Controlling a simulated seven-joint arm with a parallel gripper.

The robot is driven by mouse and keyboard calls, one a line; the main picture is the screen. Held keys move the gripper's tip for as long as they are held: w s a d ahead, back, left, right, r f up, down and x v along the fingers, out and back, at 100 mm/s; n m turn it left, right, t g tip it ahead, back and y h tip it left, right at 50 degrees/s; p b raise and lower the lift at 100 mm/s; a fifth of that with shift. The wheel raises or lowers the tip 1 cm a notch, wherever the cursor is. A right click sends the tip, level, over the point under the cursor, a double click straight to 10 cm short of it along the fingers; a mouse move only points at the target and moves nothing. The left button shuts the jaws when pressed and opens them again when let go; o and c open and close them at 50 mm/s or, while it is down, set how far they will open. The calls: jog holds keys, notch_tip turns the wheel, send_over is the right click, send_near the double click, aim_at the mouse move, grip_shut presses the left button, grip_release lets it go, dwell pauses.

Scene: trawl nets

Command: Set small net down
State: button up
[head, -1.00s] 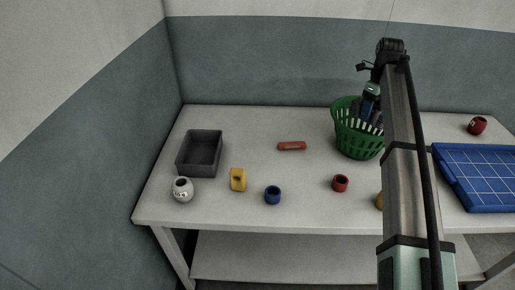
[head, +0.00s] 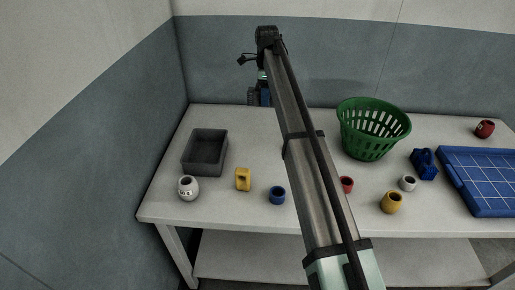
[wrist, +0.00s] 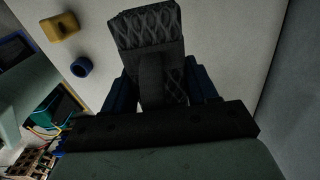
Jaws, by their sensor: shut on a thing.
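The small net (wrist: 150,28) is a dark grey bundle with a wavy mesh pattern. In the wrist view it sits between the blue fingers of my gripper (wrist: 161,88), which is shut on it. In the head view my gripper (head: 262,92) is over the back of the table, left of the green basket, and the dark net (head: 252,97) shows beside it. My arm partly hides both. The net appears held above the table; its lower end and any contact with the table are not clear.
The green basket (head: 372,140) stands at the back right. A grey bin (head: 205,165), white pot (head: 188,188), yellow block (head: 243,179) and blue ring (head: 277,195) are at left. A blue block (head: 424,164) and blue grid tray (head: 485,185) are at right. The table (head: 235,140) is clear right of the bin.

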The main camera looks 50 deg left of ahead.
aim_at(256, 91)
jog(key=shift+s+a+n, duration=0.4)
jog(key=shift+s+a, duration=0.85)
jog(key=shift+w+d+f, duration=0.1)
jog(key=shift+d+f, duration=0.05)
jog(key=shift+f, duration=5.1)
jog(key=shift+w+d+f, duration=0.1)
jog(key=shift+f, duration=5.15)
jog(key=shift+f, duration=0.15)
jog(key=o, duration=1.1)
notch_tip(256, 91, up, 12)
